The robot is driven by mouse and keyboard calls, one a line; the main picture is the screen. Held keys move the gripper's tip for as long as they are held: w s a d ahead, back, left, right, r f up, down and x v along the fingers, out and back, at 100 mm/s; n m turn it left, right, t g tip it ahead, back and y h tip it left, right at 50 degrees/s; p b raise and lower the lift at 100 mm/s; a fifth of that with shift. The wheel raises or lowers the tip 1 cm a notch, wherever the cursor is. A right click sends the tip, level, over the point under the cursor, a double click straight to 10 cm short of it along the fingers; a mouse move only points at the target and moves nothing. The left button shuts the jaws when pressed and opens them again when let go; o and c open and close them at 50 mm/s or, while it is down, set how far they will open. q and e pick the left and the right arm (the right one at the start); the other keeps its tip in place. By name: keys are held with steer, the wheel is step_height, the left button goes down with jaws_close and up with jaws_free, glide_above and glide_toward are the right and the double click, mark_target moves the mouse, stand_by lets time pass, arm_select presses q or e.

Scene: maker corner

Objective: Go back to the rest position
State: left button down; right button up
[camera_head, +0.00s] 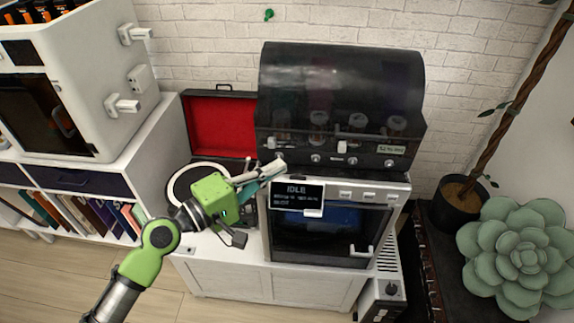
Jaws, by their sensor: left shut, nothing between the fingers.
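My left gripper (279,162) is at the middle of the head view, at the end of my green and grey left arm that comes in from the lower left. Its pale fingers are shut with nothing between them. They are in front of the dark machine, by the upper left of its front, near the small screen that reads IDLE (297,195). I cannot tell whether they touch it. My right gripper is not in view.
A white printer-like box (85,60) stands on a bookshelf at left. A succulent (525,257) and a potted trunk (460,200) are at right.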

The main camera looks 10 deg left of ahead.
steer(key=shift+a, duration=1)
